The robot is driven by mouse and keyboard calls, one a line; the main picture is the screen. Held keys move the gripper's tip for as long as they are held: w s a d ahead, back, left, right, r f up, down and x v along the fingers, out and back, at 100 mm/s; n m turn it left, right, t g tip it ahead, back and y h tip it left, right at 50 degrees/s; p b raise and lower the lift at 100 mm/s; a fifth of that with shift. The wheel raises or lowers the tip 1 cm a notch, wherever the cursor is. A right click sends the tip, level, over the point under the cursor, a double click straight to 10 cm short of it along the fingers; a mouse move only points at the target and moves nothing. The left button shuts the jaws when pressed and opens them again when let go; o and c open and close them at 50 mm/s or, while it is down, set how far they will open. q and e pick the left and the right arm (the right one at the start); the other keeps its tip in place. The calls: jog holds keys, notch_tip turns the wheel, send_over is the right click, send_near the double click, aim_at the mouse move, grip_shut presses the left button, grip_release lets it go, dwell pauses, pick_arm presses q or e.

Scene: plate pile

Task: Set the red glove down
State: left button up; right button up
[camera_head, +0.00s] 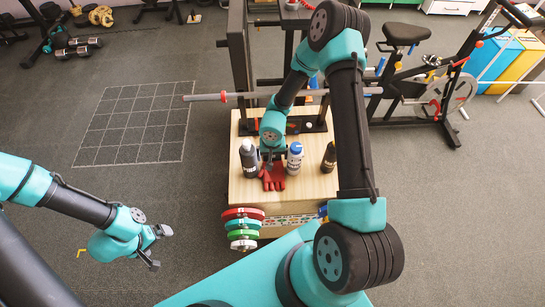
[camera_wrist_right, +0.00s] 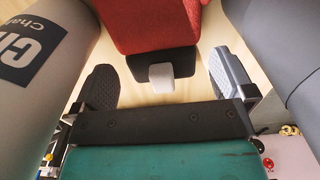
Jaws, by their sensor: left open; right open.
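The red glove (camera_head: 274,180) lies on the light wooden box top (camera_head: 305,187), near its front edge, between two bottles. In the right wrist view the glove (camera_wrist_right: 155,25) shows its red fabric, a black cuff and a pale tab. My right gripper (camera_wrist_right: 164,84) is open, its two fingers well apart on either side of the tab and cuff, with neither seen touching the glove. In the head view my right gripper (camera_head: 268,158) is just behind the glove and partly hides it. My left gripper (camera_head: 159,248) is open and empty over the floor at the lower left.
A grey bottle (camera_head: 249,160) stands left of the glove; a pale bottle (camera_head: 294,160) and a dark bottle (camera_head: 329,159) stand right. A pile of coloured weight plates (camera_head: 243,226) is in front. A barbell (camera_head: 230,97) crosses behind.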

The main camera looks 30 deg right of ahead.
aim_at(273, 158)
notch_tip(273, 158, up, 10)
jog(key=shift+r, duration=0.2)
dwell(0.8)
